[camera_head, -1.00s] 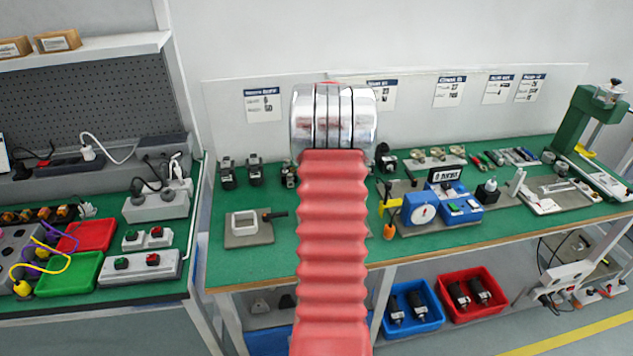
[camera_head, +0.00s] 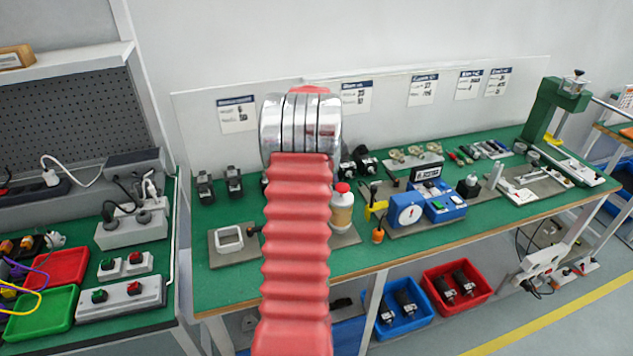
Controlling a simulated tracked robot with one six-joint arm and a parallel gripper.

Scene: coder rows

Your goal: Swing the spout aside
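My red ribbed arm with bright metal rings stands upright in the middle of the view and covers part of the bench. My gripper's fingers do not show; only a little red shows above the rings. No spout can be made out for certain. A pale bottle with a red cap (camera_head: 342,208) stands on a grey plate just right of my arm, partly hidden by it. A white square frame on a grey plate (camera_head: 229,240) lies left of my arm, with a small dark piece at its right side.
The green bench (camera_head: 205,290) holds a blue device with a dial (camera_head: 407,213), a yellow part (camera_head: 375,209), a small orange item (camera_head: 378,235) and a green press (camera_head: 550,105). Blue (camera_head: 404,327) and red (camera_head: 457,308) bins sit below. A side bench with switch boxes (camera_head: 120,300) stands left.

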